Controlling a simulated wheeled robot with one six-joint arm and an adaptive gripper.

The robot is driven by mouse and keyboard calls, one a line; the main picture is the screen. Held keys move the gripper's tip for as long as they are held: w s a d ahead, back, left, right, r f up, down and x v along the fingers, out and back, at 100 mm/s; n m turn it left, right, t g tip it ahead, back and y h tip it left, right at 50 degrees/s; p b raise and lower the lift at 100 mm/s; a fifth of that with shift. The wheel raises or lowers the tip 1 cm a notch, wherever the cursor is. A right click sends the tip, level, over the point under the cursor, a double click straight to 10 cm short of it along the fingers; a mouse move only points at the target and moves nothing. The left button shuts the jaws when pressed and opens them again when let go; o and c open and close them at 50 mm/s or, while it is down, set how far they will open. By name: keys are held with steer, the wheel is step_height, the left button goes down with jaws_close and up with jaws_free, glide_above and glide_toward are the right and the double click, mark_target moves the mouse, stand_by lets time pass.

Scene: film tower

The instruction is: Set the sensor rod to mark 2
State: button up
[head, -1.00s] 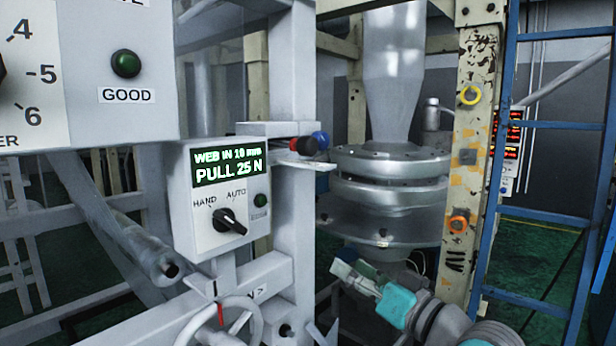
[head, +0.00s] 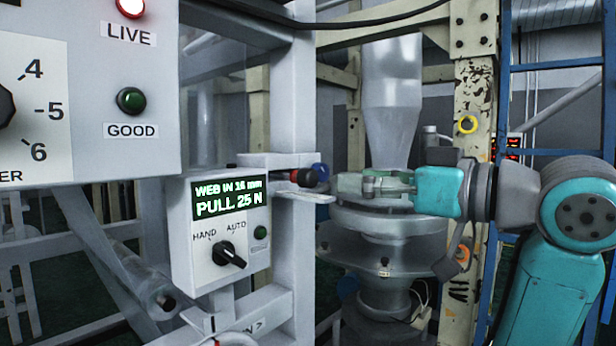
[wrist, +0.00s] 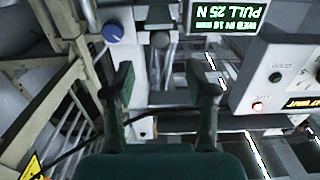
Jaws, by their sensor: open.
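The sensor rod (head: 288,175) is a short bar on a white bracket, with a dark and red end knob (head: 308,177). A blue knob (head: 322,172) sits just behind that end; it also shows in the wrist view (wrist: 113,31). A dark round end (wrist: 160,40) shows there ahead of the fingers. No numbered marks on the rod can be read. My gripper (head: 342,186) is open and empty, level with the rod and just to its right, pointing left. In the wrist view my two fingers (wrist: 165,84) are spread apart, with the knobs beyond the tips.
A thin white plate (head: 305,196) juts out under the rod end. The metal die (head: 385,222) stands behind my gripper. A blue ladder (head: 560,69) stands at the right.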

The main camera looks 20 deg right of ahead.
mark_target(313, 177)
steer(key=x, duration=1)
jaws_close()
